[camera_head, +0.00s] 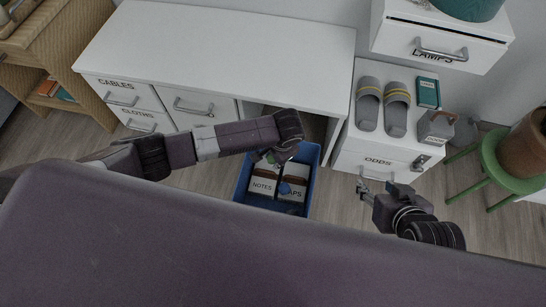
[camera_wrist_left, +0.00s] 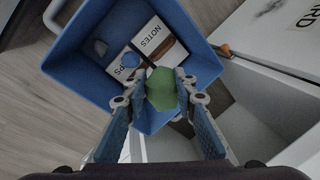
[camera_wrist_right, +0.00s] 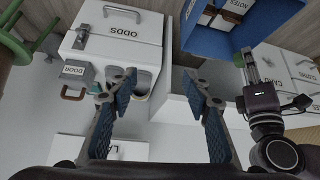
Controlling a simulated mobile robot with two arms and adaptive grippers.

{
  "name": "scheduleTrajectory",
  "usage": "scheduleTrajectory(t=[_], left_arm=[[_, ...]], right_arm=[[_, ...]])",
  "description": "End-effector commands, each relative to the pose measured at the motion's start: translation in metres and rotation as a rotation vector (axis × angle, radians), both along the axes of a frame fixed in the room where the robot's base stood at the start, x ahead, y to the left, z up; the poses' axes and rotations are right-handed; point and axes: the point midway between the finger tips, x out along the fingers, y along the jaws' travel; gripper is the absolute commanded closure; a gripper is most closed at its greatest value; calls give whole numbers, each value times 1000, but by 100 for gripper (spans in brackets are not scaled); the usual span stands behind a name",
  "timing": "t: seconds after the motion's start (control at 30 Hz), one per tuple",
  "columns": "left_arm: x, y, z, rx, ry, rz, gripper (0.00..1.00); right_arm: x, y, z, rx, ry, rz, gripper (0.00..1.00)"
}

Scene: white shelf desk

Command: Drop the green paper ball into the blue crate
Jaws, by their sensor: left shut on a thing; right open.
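The green paper ball (camera_wrist_left: 161,89) is held between the fingertips of my left gripper (camera_wrist_left: 160,92), above the blue crate (camera_wrist_left: 84,52) in the left wrist view. In the head view my left gripper (camera_head: 275,156) hangs over the back part of the blue crate (camera_head: 241,184), which stands on the floor in front of the desk; the ball is mostly hidden there. My right gripper (camera_head: 377,187) is open and empty, right of the crate.
The white desk (camera_head: 220,50) stands behind the crate, with an open space under it. The ODDS drawer unit (camera_head: 380,155) at right carries grey slippers (camera_head: 396,108), a teal book (camera_head: 428,92) and a grey box (camera_head: 435,127). A green stool (camera_head: 492,160) stands far right.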

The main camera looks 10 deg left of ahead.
Motion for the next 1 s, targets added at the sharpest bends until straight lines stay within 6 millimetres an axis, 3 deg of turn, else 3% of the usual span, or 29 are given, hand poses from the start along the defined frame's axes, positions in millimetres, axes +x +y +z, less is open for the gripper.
scheduleTrajectory(t=[0.47,1.0], left_arm=[[0,0,-11,1,-1,0,87],[1,0,-22,1,-1,1,87]], right_arm=[[55,20,41,63,-284,21,55],[97,40,110,144,-630,43,55]])
